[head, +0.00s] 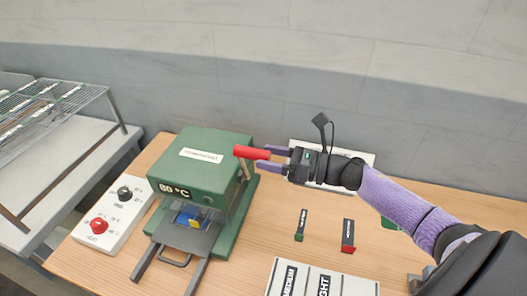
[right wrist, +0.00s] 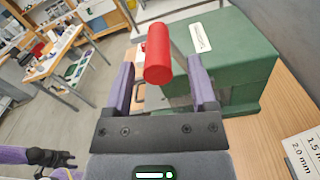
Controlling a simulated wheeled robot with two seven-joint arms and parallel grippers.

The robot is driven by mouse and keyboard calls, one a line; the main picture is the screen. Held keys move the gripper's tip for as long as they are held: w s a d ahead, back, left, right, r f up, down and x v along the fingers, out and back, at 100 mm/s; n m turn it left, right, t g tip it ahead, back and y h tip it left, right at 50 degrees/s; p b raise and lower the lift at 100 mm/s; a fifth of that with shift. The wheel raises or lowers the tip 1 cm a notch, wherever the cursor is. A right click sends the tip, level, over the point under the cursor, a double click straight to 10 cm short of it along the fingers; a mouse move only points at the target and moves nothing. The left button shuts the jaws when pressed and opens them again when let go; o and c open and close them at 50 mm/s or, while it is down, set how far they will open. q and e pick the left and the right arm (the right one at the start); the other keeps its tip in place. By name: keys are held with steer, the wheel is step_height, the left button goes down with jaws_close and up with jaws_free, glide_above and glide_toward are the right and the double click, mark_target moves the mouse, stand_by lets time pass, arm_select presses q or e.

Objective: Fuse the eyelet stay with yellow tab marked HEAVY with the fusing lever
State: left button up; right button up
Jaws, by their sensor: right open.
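A blue piece with a bit of yellow (head: 190,217) lies in the press's front opening; any marking is unreadable. My right gripper (head: 273,158) is open, its purple fingers on either side of the handle's end, with gaps visible in the right wrist view (right wrist: 160,88). What seems my left gripper (right wrist: 50,158) is small at lower left there; its jaws are unclear.
A control box (head: 113,215) with black and red knobs stands left of the press. A green-ended strip (head: 301,225) and a red-ended strip (head: 348,236) lie right of it. A labelled board (head: 310,283) lies in front, and a wire rack (head: 45,105) stands far left.

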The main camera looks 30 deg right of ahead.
steer(key=shift+x, duration=0.9)
steer(key=shift+s, duration=0.1)
jaws_close()
stand_by(0.7)
